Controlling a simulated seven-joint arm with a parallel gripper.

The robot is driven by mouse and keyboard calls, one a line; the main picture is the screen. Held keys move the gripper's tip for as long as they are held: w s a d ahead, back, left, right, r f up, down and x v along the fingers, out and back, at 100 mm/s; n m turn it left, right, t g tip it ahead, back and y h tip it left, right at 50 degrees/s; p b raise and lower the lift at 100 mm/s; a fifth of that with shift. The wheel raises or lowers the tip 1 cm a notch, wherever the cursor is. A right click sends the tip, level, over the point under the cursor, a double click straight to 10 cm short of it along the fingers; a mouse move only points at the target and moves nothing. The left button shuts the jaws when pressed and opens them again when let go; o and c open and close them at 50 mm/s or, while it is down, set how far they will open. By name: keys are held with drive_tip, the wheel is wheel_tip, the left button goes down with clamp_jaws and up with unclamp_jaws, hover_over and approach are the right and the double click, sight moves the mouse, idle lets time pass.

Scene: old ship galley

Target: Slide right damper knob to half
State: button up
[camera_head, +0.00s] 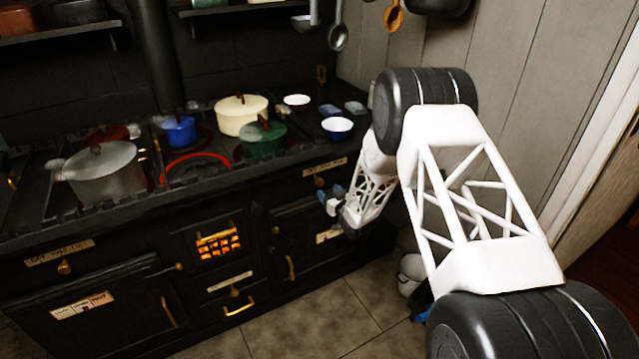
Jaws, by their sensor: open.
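The black stove (150,235) fills the left and middle of the view. A small brass knob (320,182) sits on its front at the right, below a paper label (324,167); it looks like the right damper knob. A similar brass knob (65,267) sits under a label at the left. My gripper (330,199) is open and empty, in front of the stove's right part. It is just below and right of the right knob in the picture. I cannot tell whether it touches the knob. The knob's slot and setting are too small to read.
A grey pot (103,172), a blue pot (179,131), a cream pot (241,115) and a green pot (263,138) stand on the stove top. A glowing grate (218,243) is in the middle front. A white bucket (411,272) stands on the floor beneath my arm.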

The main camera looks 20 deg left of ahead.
sight(321, 183)
drive_tip(key=shift+x, duration=3.8)
drive_tip(key=shift+c, duration=0.3)
